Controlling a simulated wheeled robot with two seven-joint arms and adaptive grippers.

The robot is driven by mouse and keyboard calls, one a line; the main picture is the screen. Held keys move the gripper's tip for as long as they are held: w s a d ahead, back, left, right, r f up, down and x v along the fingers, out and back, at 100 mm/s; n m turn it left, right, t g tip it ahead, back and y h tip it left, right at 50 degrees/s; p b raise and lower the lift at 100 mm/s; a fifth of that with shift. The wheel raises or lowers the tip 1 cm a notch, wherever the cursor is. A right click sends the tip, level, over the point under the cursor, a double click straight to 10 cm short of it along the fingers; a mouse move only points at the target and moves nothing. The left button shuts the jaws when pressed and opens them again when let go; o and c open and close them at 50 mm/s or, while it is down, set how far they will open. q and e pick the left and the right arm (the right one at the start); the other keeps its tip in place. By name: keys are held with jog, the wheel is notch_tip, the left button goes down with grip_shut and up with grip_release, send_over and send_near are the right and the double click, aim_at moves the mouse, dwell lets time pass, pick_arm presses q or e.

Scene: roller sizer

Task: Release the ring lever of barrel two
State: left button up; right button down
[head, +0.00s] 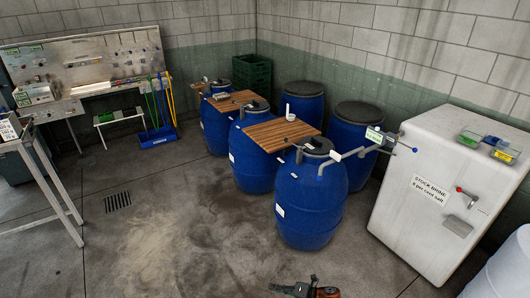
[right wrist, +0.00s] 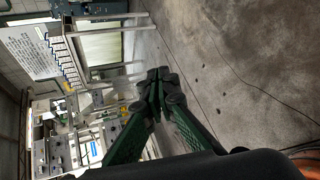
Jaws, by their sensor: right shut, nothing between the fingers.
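Three blue barrels stand in a front row: a near one (head: 311,208), a middle one (head: 251,160) and a far one (head: 215,128). I cannot tell from the picture which is barrel two. Each has a dark top, and wooden boards cover part of the row; no ring lever can be made out clearly. My right gripper (head: 276,288) is at the bottom edge of the head view, over the floor and apart from the near barrel. In the right wrist view its fingers (right wrist: 157,76) meet, shut and empty. My left gripper is not in view.
Wooden boards (head: 283,134) bridge the front barrels. Two more blue barrels (head: 356,143) stand behind. A white brine tank (head: 430,195) stands at right, with a grey pipe (head: 352,154) running towards the near barrel. A grey-legged table (head: 62,205) is at left. The middle floor is clear.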

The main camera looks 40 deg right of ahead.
jog(key=a+r+n+g+y+p, duration=0.2)
jog(key=a+r+n, duration=0.1)
jog(key=r+n, duration=0.55)
jog(key=a+r+n+g+y+p, duration=0.25)
jog(key=r+n, duration=0.35)
jog(key=r, duration=0.6)
pick_arm(q)
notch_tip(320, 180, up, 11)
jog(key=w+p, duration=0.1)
jog(key=p, duration=0.4)
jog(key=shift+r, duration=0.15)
pick_arm(e)
jog(key=s+d+r+n+g+h, duration=0.3)
jog(key=s+r+n+g+h, duration=0.2)
jog(key=n, duration=0.8)
jog(key=s+r+g, duration=0.2)
jog(key=s+r, duration=0.2)
jog(key=r, duration=0.1)
jog(key=shift+s+d, duration=0.4)
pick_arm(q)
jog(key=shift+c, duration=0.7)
pick_arm(e)
jog(key=shift+h, duration=0.25)
